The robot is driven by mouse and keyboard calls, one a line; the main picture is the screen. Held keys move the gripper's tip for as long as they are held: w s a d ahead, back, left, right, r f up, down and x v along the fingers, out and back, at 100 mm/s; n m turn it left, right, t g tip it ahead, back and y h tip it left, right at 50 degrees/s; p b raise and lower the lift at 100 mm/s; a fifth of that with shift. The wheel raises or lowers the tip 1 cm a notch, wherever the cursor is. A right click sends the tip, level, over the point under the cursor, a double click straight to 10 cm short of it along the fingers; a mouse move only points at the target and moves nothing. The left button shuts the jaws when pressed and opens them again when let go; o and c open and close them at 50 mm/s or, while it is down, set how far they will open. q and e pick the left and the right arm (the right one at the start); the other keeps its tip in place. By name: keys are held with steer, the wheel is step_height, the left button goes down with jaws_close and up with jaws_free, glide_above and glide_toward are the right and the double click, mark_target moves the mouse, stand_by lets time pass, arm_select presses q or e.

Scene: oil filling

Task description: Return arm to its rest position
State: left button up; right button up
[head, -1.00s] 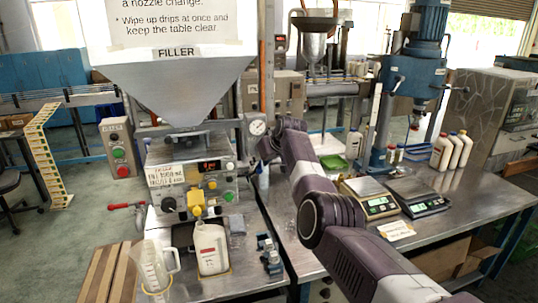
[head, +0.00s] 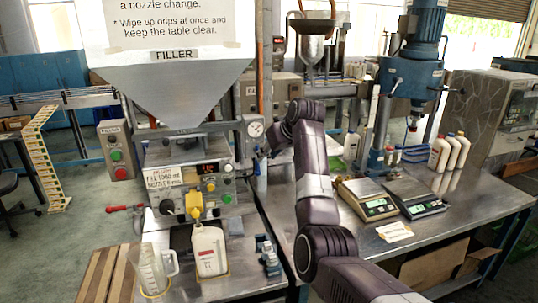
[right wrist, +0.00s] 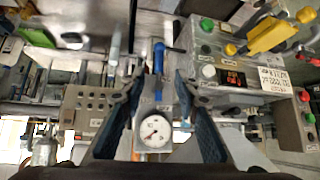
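My right arm (head: 314,175) reaches in from the lower right and stands upright beside the filler (head: 190,180). Its right gripper (head: 258,162) is small and partly hidden at the filler's right side, by the pressure gauge (head: 255,129). In the right wrist view the two fingers of the right gripper (right wrist: 158,85) are spread apart with nothing between them touching. The gauge (right wrist: 154,132) shows behind them, and a blue-handled thing (right wrist: 158,57) lies beyond. My left gripper is not in view.
A white bottle (head: 209,251) stands under the yellow nozzle (head: 194,204), with a clear jug (head: 152,268) to its left. Two scales (head: 367,200) stand on the steel table (head: 460,205) right of my arm. White bottles (head: 447,152) and a blue drill press (head: 411,75) stand behind.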

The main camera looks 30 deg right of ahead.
steer(key=shift+s+r, duration=0.2)
steer(key=shift+s, duration=0.05)
stand_by(0.4)
